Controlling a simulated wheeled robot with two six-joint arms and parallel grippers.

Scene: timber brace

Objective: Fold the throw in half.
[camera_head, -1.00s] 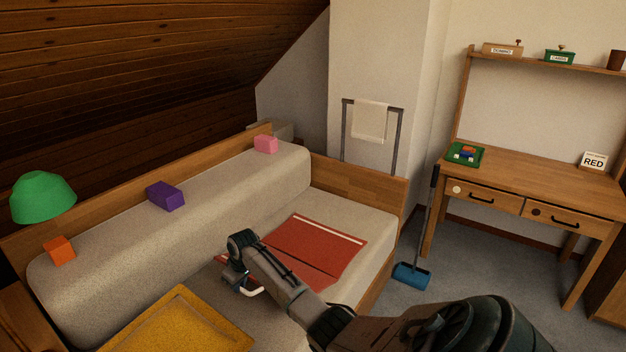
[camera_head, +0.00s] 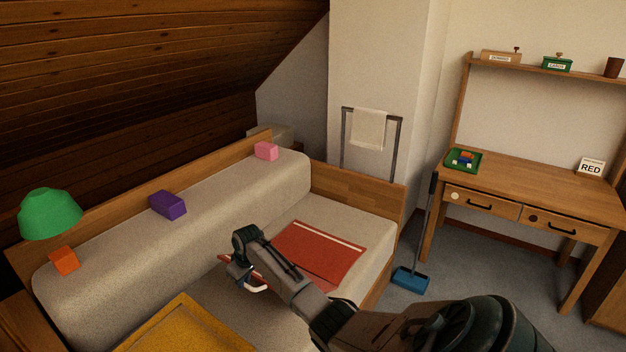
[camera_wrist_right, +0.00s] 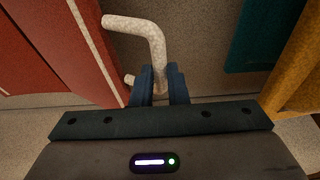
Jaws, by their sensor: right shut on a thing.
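The red throw (camera_head: 318,255) lies on the daybed seat (camera_head: 340,215), with a pale stripe along its far side. Its near-left part (camera_head: 228,266) shows beside my right gripper and looks raised a little. The throw with a pale stripe also fills the left of the right wrist view (camera_wrist_right: 45,45). My right gripper (camera_head: 246,280) is shut on a white bent handle (camera_wrist_right: 150,35), which shows between its blue fingers (camera_wrist_right: 160,85). Whether the handle is fixed to the throw is hidden. My left gripper is out of view.
Orange (camera_head: 64,260), purple (camera_head: 168,204) and pink (camera_head: 266,151) blocks sit on the backrest. A wooden end board (camera_head: 355,185) bounds the far end. A desk (camera_head: 540,190) stands right.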

